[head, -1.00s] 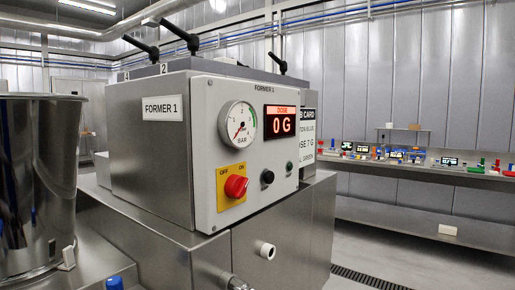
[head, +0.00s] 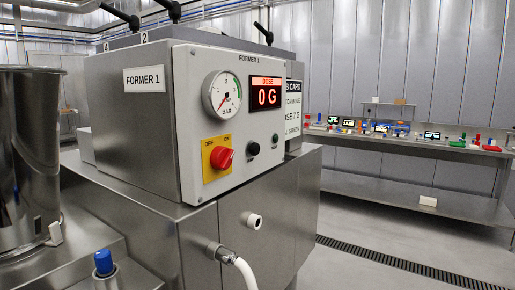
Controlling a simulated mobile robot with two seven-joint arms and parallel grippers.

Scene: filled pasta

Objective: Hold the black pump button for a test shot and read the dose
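The black pump button (head: 253,148) is on the front panel (head: 190,110) of the steel machine labelled FORMER 1. Right of it on the panel is a small dark green button or lamp (head: 275,138). A job card (head: 294,110) is partly hidden behind the panel; "DOSE 7 G" is partly readable. Neither gripper is in view.
A shiny steel vessel (head: 30,150) stands at the left. A blue-capped fitting (head: 103,263) and a white hose (head: 244,272) are in front, low down. A long bench (head: 420,195) with small devices runs along the right wall. Open floor with a drain grate (head: 400,262) lies between.

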